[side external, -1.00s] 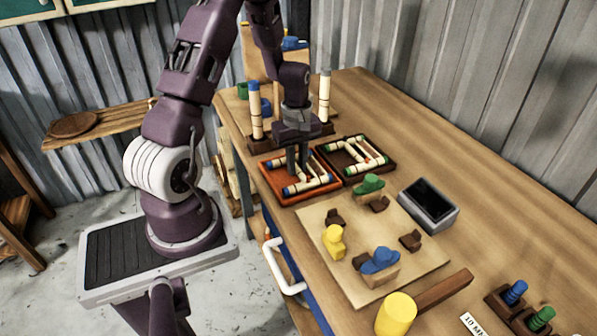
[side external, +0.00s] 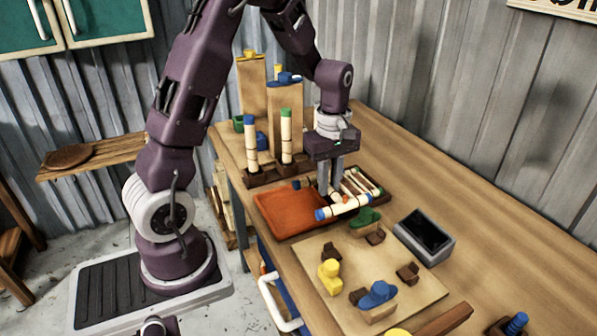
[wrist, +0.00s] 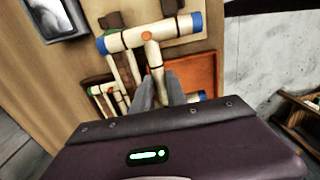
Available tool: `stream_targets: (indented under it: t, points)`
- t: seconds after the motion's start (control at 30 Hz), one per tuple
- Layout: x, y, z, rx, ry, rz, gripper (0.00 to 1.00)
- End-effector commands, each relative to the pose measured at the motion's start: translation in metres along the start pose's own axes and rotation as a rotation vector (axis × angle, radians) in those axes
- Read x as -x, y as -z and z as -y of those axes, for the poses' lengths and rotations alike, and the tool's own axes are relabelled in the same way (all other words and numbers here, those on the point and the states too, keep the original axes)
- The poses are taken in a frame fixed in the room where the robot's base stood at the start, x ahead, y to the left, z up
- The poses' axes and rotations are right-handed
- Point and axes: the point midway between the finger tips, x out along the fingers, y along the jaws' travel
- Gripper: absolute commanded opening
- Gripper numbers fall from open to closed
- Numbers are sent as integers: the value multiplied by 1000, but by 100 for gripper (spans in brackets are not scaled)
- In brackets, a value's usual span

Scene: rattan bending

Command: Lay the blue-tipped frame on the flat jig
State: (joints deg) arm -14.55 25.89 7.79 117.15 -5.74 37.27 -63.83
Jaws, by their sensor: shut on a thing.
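The blue-tipped frame (side external: 343,208), cream rods with blue ends, is held above the bench. My gripper (side external: 331,192) is shut on it from above. In the wrist view the frame (wrist: 150,33) has a long bar with blue ends ahead of my fingers (wrist: 160,90) and a rod running back between them. The flat jig (side external: 318,249) is a pale board with green (side external: 365,218), yellow (side external: 330,274) and blue (side external: 378,294) clamps and small brown blocks. The frame is up and behind it, its near bar close to the green clamp in the picture. The gap below the frame is hard to judge.
The orange tray (side external: 283,213) is empty beside the frame. A dark tray (side external: 378,190) holds a green-tipped frame, partly hidden by my gripper. Blue-topped (side external: 250,140) and green-topped (side external: 286,135) posts stand behind.

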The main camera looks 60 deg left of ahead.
Motion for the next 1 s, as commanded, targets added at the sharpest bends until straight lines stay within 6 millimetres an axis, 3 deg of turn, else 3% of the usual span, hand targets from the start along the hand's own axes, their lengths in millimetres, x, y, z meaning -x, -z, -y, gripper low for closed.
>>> stream_targets:
  t: [0.03,0.1,0.2,0.33,0.53,1.0]
  points:
    - [-1,-27,-7,-15,1,0,0]
    - [-3,-63,-13,-14,2,-1,0]
    - [-5,-105,-16,-10,1,-1,0]
    - [-6,-136,-14,-3,0,-1,0]
    - [-15,-148,-13,3,3,-1,0]
    - [-73,-147,-13,2,2,-1,0]
